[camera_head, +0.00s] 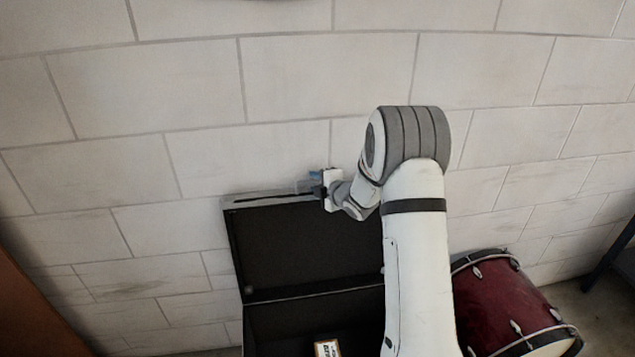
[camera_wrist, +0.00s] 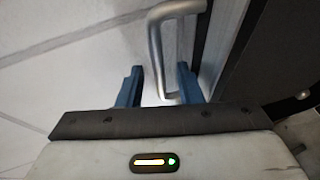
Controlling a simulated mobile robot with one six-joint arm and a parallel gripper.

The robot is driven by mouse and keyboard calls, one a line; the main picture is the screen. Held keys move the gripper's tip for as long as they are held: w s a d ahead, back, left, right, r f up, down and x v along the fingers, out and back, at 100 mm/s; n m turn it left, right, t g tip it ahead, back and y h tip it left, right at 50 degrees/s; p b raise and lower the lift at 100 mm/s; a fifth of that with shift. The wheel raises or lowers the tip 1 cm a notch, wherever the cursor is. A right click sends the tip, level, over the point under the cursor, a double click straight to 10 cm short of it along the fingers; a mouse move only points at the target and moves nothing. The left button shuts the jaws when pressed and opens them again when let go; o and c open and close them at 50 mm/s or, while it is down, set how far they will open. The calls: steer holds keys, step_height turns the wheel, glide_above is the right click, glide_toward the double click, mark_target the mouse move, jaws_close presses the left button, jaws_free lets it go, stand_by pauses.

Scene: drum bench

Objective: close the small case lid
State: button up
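The black case (camera_head: 275,322) stands open by the wall, its lid (camera_head: 300,245) raised with the dark inside facing the camera. My gripper (camera_head: 312,184) is at the lid's top edge. In the wrist view, the blue fingers of my gripper (camera_wrist: 158,88) are apart. A bent metal handle (camera_wrist: 156,55) runs down between them, nearer the right finger, with a visible gap to the left one. The lid's metal edge (camera_wrist: 222,45) is just right of the fingers. Whether the handle touches a finger cannot be told. My arm hides the case's right part.
A small box with a pale label (camera_head: 326,347) lies in the case. A dark red drum (camera_head: 500,300) lies at the right, close to my arm. A brown panel (camera_head: 25,310) is at the left edge. The block wall (camera_head: 300,80) is close behind the lid.

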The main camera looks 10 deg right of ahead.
steer(key=shift+c, duration=0.5)
steer(key=c, duration=0.6)
jaws_close()
steer(key=shift+d, duration=0.15)
steer(key=shift+s+f+b, duration=0.1)
steer(key=shift+f+b, duration=0.05)
steer(key=shift+b, duration=0.15)
